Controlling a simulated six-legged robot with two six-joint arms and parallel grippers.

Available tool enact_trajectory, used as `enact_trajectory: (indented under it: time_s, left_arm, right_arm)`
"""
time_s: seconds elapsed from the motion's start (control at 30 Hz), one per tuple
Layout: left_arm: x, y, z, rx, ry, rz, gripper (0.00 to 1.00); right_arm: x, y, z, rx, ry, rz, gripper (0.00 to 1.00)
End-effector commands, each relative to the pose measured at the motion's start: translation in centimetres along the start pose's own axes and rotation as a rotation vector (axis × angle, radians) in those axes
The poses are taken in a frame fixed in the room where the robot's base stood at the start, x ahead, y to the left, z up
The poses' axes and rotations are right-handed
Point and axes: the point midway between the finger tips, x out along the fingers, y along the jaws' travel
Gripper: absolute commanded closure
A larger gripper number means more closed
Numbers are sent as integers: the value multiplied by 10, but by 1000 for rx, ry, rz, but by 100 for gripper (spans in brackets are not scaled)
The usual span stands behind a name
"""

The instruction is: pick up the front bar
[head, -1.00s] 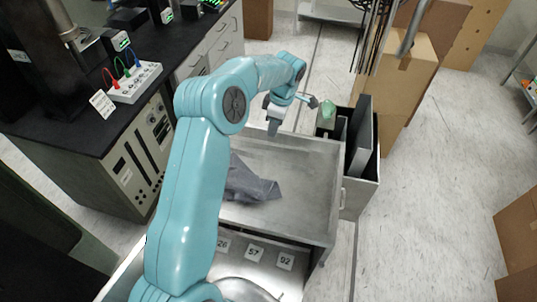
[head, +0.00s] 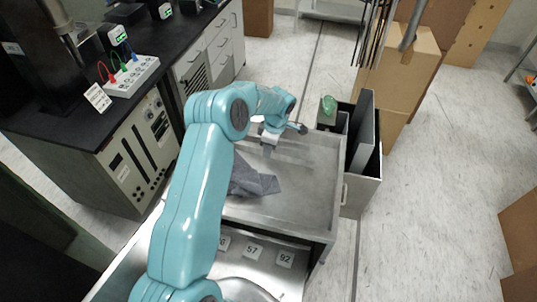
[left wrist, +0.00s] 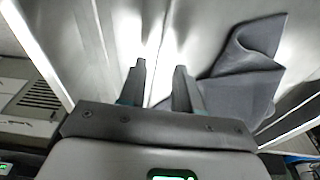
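I cannot make out a separate front bar in either view. My left gripper (head: 282,140) is over the metal cart top (head: 310,195), near its far side, pointing down. In the left wrist view the two dark fingers of the gripper (left wrist: 159,85) are apart with nothing between them. Bare, shiny metal with bright streaks lies beyond the fingertips. A crumpled grey cloth (head: 255,182) lies on the cart top nearer to me; the cloth (left wrist: 245,70) is right of the fingers in the wrist view. My right gripper is not in view.
An open grey bin with upright panels (head: 362,130) stands against the cart's right side, with a green object (head: 329,105) at its far left. Number cards (head: 252,250) lie on a nearer surface. A black-topped bench (head: 60,115) is at left.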

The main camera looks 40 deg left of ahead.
Motion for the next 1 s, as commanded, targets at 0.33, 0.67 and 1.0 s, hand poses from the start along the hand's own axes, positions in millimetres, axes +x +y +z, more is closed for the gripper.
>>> enact_trajectory:
  time_s: [0.33, 0.67, 1.0]
  left_arm:
    - [15, 1, 0, 0, 0, 1, 77]
    - [15, 1, 0, 1, 0, 1, 100]
    - [-22, 1, -5, 0, -2, 4, 100]
  right_arm:
    - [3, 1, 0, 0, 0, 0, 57]
    - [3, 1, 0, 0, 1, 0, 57]
    - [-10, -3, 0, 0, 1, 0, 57]
